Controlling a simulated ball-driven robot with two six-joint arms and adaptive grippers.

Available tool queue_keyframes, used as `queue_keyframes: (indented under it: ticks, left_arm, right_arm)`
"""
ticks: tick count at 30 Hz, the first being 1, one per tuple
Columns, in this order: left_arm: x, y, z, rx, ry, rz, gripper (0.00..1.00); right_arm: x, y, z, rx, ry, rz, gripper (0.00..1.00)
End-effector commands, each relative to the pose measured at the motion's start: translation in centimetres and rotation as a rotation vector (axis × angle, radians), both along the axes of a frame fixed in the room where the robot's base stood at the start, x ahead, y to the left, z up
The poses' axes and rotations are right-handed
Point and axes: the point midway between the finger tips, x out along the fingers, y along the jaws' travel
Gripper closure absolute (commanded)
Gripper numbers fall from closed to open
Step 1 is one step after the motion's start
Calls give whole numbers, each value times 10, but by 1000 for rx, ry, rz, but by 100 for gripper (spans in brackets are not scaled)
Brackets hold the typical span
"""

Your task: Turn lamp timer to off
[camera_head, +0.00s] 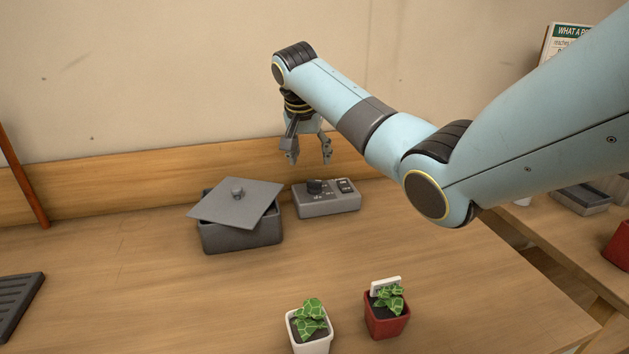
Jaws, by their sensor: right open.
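The lamp timer (327,205) is a grey box on the wooden table, close to the back board. It has a dark round knob (315,187) on its left part and a dark switch (345,186) on its right part. The knob's setting is too small to read. My right gripper (308,157) points down above the timer, its fingers apart and empty. A gap shows between the fingertips and the knob. My left gripper is not in view.
A grey box (241,236) with a tilted lid (237,203) stands just left of the timer. A white pot (311,341) and a red pot (386,322) with plants stand at the front. A dark ridged tray (17,300) lies at left. The middle table is clear.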

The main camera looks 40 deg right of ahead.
Motion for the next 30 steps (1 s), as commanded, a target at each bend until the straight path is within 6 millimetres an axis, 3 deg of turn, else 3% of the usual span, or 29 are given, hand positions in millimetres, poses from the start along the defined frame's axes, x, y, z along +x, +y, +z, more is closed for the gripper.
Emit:
queue_keyframes:
  ticks: [6, 12, 25, 30]
  left_arm:
    - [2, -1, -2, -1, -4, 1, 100]
    - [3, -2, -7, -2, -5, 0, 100]
    - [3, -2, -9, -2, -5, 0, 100]
    - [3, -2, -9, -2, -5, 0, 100]
  right_arm:
    - [8, -15, -42, 1, 3, -1, 41]
    - [15, -25, -71, 1, 2, 0, 41]
    - [17, -29, -81, 0, 0, 1, 41]
    - [17, -29, -81, 0, 0, 1, 63]
